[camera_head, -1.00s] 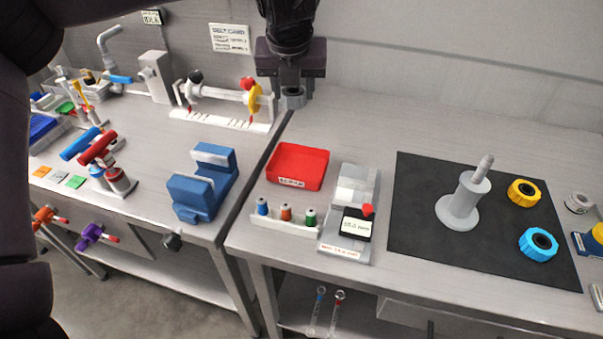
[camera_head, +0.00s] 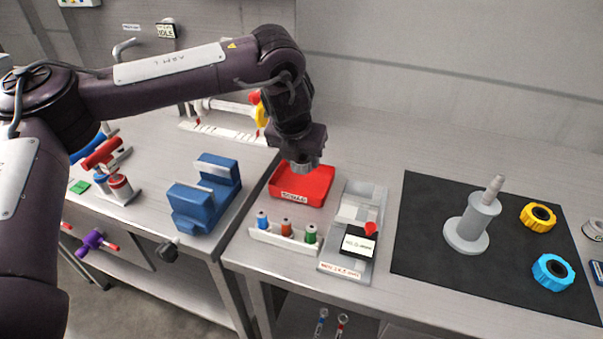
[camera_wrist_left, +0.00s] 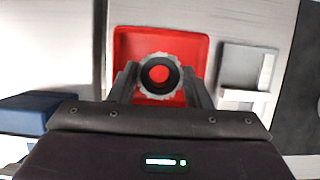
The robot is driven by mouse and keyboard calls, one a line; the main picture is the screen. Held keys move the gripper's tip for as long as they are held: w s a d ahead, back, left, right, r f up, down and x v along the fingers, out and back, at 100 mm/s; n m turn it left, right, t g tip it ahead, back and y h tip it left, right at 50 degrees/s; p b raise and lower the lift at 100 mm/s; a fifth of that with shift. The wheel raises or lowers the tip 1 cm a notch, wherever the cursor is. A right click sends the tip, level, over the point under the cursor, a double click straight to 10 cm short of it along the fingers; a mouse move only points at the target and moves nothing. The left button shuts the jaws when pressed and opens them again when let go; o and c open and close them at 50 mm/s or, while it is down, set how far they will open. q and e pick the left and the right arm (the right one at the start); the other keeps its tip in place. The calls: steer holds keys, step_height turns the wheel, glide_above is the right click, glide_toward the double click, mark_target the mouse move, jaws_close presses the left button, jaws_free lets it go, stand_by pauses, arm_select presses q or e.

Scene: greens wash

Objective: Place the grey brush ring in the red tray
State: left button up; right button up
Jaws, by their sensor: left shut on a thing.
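The grey brush ring (camera_wrist_left: 142,77) is held between the two fingers of my left gripper (camera_wrist_left: 160,82). In the left wrist view it shows as a toothed ring with a dark inner part, and red shows through its hole. The red tray (camera_wrist_left: 124,50) lies below the ring in that view. In the head view my left gripper (camera_head: 304,165) hangs over the back part of the red tray (camera_head: 318,198), and the grey ring (camera_head: 303,169) shows just under the fingers. Whether the ring touches the tray floor I cannot tell. My right gripper is not in view.
A rack with several coloured spools (camera_head: 284,236) stands in front of the tray. A grey device (camera_head: 345,255) sits to its right and a blue vise-like block (camera_head: 205,195) to its left. A dark mat (camera_head: 420,240) holds a grey post (camera_head: 472,226) and yellow and cyan rings.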

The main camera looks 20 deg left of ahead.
mark_target(302, 186)
arm_select(q)
steer(key=shift+f, duration=2.55)
steer(key=o, duration=1)
steer(key=shift+f, duration=0.1)
steer(key=shift+r, duration=0.25)
steer(key=v, duration=1.2)
steer(key=shift+f, duration=0.1)
